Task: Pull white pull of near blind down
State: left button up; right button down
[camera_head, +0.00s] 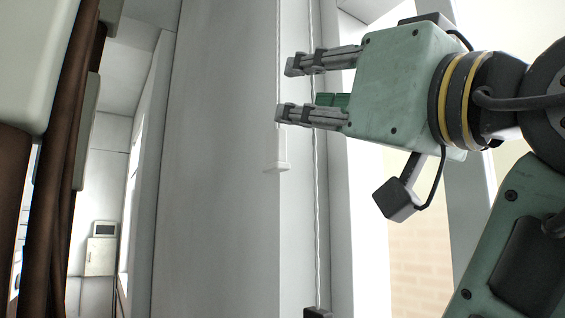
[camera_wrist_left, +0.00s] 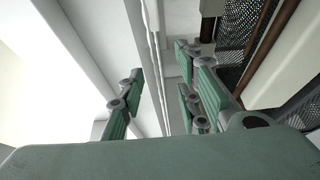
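The white pull (camera_head: 276,166) hangs at the end of a thin white cord (camera_head: 278,40) in the head view, against a pale wall panel. My left gripper (camera_head: 285,90) points left, just above the white pull. Its fingers are open and spread, with the tips near the white cord; I cannot tell whether they touch it. In the left wrist view the open fingers (camera_wrist_left: 160,92) show with pale cords (camera_wrist_left: 154,60) running between them. My right gripper is not in view.
A second cord (camera_head: 317,210) with a dark pull (camera_head: 317,313) hangs to the right, passing by the gripper fingers. A bright window (camera_head: 415,240) lies behind my arm. Brown and white furniture (camera_head: 60,140) stands at the left. The space below the white pull looks clear.

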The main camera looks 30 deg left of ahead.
aim_at(282, 148)
pick_arm(q)
notch_tip(282, 148, down, 8)
jog(key=r+b, duration=0.1)
jog(key=b, duration=0.6)
jog(key=p+x, duration=0.3)
jog(key=x, duration=0.4)
jog(key=shift+w+f, duration=0.15)
jog(key=shift+w+a+p, duration=0.15)
jog(key=shift+a+p, duration=0.2)
jog(key=shift+a, duration=0.05)
jog(key=shift+c, duration=0.5)
grip_shut()
